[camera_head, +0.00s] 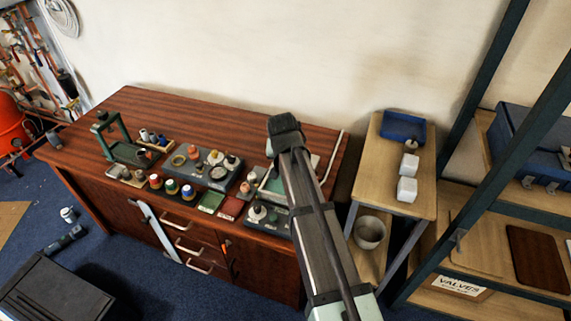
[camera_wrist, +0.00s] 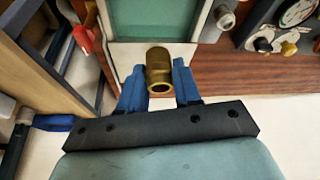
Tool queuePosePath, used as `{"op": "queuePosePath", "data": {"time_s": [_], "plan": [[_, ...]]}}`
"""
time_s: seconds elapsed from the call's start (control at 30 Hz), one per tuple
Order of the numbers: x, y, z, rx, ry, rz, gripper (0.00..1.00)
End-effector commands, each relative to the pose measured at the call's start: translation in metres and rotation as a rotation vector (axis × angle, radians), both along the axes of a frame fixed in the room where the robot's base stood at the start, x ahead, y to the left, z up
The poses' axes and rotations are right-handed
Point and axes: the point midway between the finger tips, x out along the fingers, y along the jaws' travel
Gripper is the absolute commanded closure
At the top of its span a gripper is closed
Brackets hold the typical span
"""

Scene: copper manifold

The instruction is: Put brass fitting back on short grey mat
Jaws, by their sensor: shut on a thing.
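The brass fitting (camera_wrist: 159,68) is a short, hollow brass cylinder with its open end facing the wrist camera. My gripper (camera_wrist: 158,76) has its blue fingers shut on it from both sides. Behind the fitting in the wrist view is a green panel with a white border (camera_wrist: 152,20), near the bench's edge. In the head view my arm covers the right end of the bench, and the gripper and fitting are hidden. I cannot single out the short grey mat; a larger grey board (camera_head: 219,184) with several small parts lies mid-bench.
The wooden bench (camera_head: 185,113) has clear room at its back. Green (camera_head: 211,201) and red (camera_head: 231,208) tiles lie at its front edge. Several spools (camera_head: 171,186) stand left of them. A side table with a blue bin (camera_head: 403,127) and white blocks stands right.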

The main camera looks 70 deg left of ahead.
Motion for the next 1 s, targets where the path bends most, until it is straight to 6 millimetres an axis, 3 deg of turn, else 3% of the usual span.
{"op": "queuePosePath", "data": {"time_s": [0.7, 1.0], "plan": [[0.000, 0.000, 0.034, 0.000, 0.000, 0.000, 1.00], [0.000, 0.000, 0.036, 0.000, 0.000, 0.000, 1.00]]}}
